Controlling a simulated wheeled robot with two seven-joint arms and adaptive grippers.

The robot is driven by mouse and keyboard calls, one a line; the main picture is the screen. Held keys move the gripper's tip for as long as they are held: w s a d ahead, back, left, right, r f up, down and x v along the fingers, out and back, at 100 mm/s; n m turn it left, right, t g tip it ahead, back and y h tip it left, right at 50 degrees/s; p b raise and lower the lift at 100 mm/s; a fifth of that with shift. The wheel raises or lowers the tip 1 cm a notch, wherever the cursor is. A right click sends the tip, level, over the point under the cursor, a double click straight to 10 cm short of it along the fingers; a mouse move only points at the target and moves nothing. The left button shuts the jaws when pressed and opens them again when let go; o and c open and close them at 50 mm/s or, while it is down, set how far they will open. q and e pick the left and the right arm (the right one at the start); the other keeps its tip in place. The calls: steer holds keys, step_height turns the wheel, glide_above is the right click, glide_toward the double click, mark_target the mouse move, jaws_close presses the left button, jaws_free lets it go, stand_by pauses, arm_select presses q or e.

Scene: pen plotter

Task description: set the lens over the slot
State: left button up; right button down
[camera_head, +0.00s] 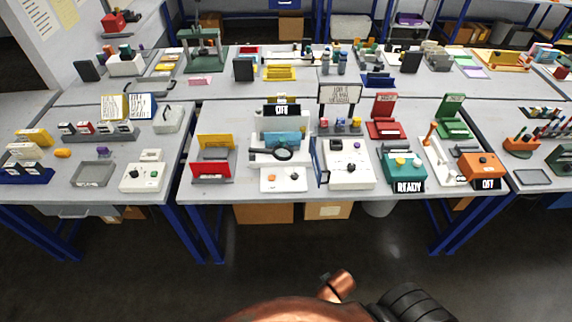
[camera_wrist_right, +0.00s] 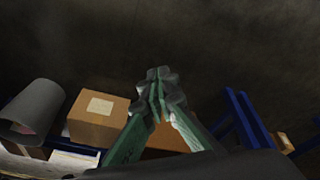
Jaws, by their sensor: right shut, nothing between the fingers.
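A round dark-rimmed lens (camera_head: 284,154) sits at the front of a white machine (camera_head: 262,157) with a teal block (camera_head: 283,138) on it, in the middle of the front table in the head view. An OFF display stands behind it. I cannot make out a slot under or near the lens. My right gripper (camera_wrist_right: 158,85) shows in the right wrist view with its green fingers together, empty, below table height and away from the lens. The head view shows only copper and black parts of my arm at the bottom edge. My left gripper is not in view.
A white panel with knobs (camera_head: 283,180) lies in front of the machine. A white box with a blue flap (camera_head: 348,165) stands to its right and a red and yellow holder (camera_head: 212,160) to its left. Cardboard boxes (camera_wrist_right: 98,118) and a grey bin (camera_wrist_right: 33,108) are near my right gripper.

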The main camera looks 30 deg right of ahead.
mark_target(284, 143)
steer(key=w+d+r+m+t+h, duration=0.1)
steer(key=w+d+r+t, duration=0.1)
steer(key=w+r, duration=0.5)
steer(key=w+d+r+m+t, duration=0.1)
steer(key=w+d+r+t, duration=0.1)
steer(key=r, duration=0.9)
steer(key=w+d+r+m+t+h, duration=0.1)
steer(key=w+d+r+t+h, duration=0.2)
steer(key=w+r+t, duration=1.3)
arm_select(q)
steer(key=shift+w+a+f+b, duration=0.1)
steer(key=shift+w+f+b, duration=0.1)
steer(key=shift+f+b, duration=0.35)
arm_select(e)
steer(key=w+d+r+g, duration=0.1)
steer(key=w, duration=0.5)
steer(key=w+d+r+g, duration=0.1)
steer(key=w+g, duration=0.1)
steer(key=w, duration=0.5)
steer(key=w+d+r+g, duration=0.1)
steer(key=w+g, duration=0.1)
steer(key=w, duration=0.4)
steer(key=shift+w+d, duration=0.2)
steer(key=shift+w, duration=0.15)
